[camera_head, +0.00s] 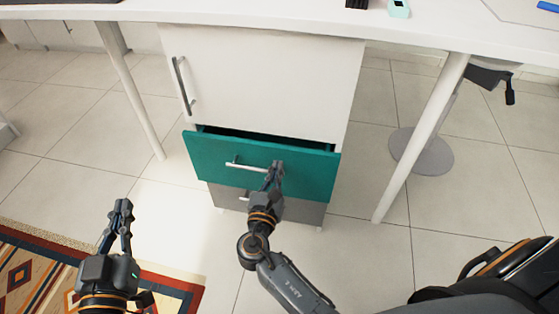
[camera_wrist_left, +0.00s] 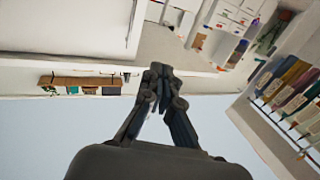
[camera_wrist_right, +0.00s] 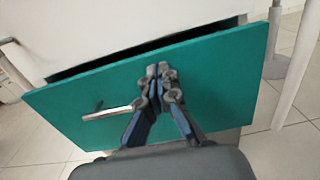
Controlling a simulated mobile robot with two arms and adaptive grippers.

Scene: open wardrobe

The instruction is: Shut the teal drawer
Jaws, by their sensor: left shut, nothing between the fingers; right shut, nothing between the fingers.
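The teal drawer (camera_head: 214,158) is in the white cabinet under the table, and it stands a little open with a dark gap above its front. Its pale bar handle (camera_head: 240,167) is on the front. My right gripper (camera_head: 277,168) is shut and empty, at the drawer front just right of the handle. The right wrist view also shows the teal front (camera_wrist_right: 215,95) filling the middle, with the shut fingers (camera_wrist_right: 160,70) against or very near it; I cannot tell if they touch. My left gripper (camera_head: 123,205) is shut and empty, low at the left, away from the drawer.
A white cabinet door (camera_head: 260,80) is above the drawer and a grey drawer (camera_head: 285,209) is below. White table legs (camera_head: 425,130) stand on both sides. A patterned rug (camera_head: 40,275) lies at the lower left. Tiled floor is clear around the cabinet.

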